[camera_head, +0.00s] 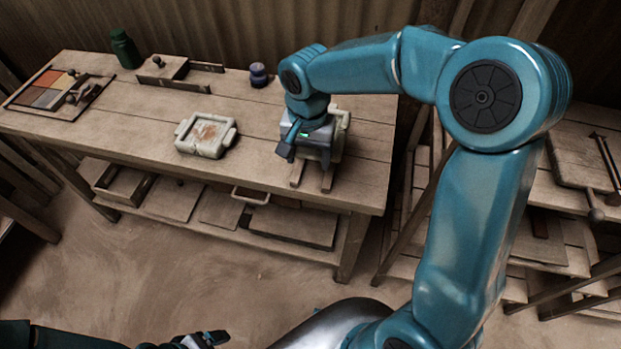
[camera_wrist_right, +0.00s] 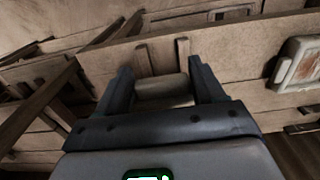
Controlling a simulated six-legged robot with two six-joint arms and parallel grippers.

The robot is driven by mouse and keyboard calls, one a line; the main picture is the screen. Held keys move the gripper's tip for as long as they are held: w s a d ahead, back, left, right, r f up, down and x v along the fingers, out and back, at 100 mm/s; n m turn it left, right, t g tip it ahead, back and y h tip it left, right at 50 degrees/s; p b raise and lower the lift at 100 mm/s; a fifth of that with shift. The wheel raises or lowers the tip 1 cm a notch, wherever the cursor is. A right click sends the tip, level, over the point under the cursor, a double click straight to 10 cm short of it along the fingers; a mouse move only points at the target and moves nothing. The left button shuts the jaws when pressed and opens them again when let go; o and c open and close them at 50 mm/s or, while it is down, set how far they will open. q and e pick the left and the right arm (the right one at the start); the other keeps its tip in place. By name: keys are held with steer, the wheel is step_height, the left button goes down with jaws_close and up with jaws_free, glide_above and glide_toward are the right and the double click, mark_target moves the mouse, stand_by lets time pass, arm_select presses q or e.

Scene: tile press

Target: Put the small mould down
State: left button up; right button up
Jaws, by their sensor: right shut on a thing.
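My right gripper (camera_head: 303,150) is over the right part of the workbench and shut on the small mould (camera_head: 342,119). The mould is pale and mostly hidden behind the gripper. In the right wrist view its pale rounded grip (camera_wrist_right: 162,87) sits between the two fingers. Two short wooden strips (camera_head: 327,180) lie on the bench just below and in front of it. I cannot tell whether the mould touches them. My left gripper (camera_head: 207,340) is at the bottom edge, low and away from the bench; its jaws are unclear.
Another pale mould (camera_head: 184,141) with side lugs and a reddish inside lies left of the gripper on the bench (camera_head: 255,168). A side rack (camera_head: 570,195) is at right.

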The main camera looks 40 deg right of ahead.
step_height(320, 180, down, 9)
steer(key=shift+r, duration=0.15)
steer(key=shift+w+f, duration=0.15)
steer(key=shift+f, duration=0.1)
steer(key=shift+f+b, duration=0.15)
steer(key=shift+b, duration=0.15)
steer(key=o, duration=1.7)
steer(key=shift+s, duration=0.2)
